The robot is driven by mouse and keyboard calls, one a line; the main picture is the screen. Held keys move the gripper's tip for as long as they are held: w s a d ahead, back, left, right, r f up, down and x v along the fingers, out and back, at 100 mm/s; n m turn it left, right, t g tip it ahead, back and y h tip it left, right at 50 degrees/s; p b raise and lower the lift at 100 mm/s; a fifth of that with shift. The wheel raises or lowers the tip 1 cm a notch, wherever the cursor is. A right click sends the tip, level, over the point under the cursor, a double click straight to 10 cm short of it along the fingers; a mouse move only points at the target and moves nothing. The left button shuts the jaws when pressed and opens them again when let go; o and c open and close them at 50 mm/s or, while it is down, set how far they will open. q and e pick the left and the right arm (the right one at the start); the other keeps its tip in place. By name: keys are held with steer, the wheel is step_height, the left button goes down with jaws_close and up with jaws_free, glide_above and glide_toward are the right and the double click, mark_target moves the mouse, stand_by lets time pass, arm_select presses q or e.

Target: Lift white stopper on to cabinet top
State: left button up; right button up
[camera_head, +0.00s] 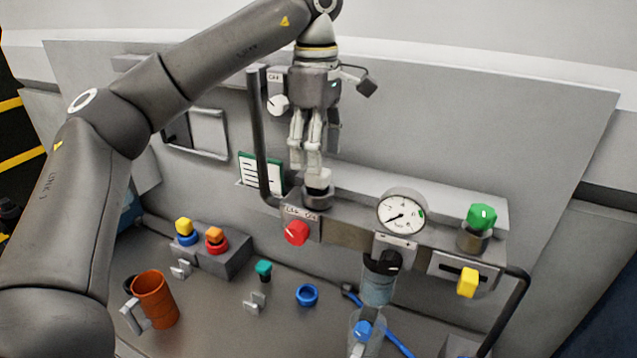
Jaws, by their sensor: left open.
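The white stopper (318,183) sits upright in a dark round holder (317,198) at the left end of the raised grey console. My left gripper (313,166) points down from above with its fingertips at the stopper's top. Its fingers are open and partly cover the stopper; whether they touch it I cannot tell. The cabinet's pale top edge (480,73) runs across the back, above and behind the gripper. My right gripper is out of view.
A dark upright pipe (257,130) stands close left of the gripper. The pressure gauge (402,212) and green stopper (481,216) are to the right on the console. An orange mug (156,300), a blue ring (307,294) and a button box (225,257) occupy the lower worktop.

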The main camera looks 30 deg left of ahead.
mark_target(318, 186)
arm_select(q)
step_height(318, 186, down, 4)
steer(key=shift+d+p, duration=0.1)
steer(key=shift+p, duration=1)
steer(key=shift+f, duration=0.35)
steer(key=shift+c, duration=0.7)
steer(key=c, duration=0.7)
steer(key=shift+c, duration=1.3)
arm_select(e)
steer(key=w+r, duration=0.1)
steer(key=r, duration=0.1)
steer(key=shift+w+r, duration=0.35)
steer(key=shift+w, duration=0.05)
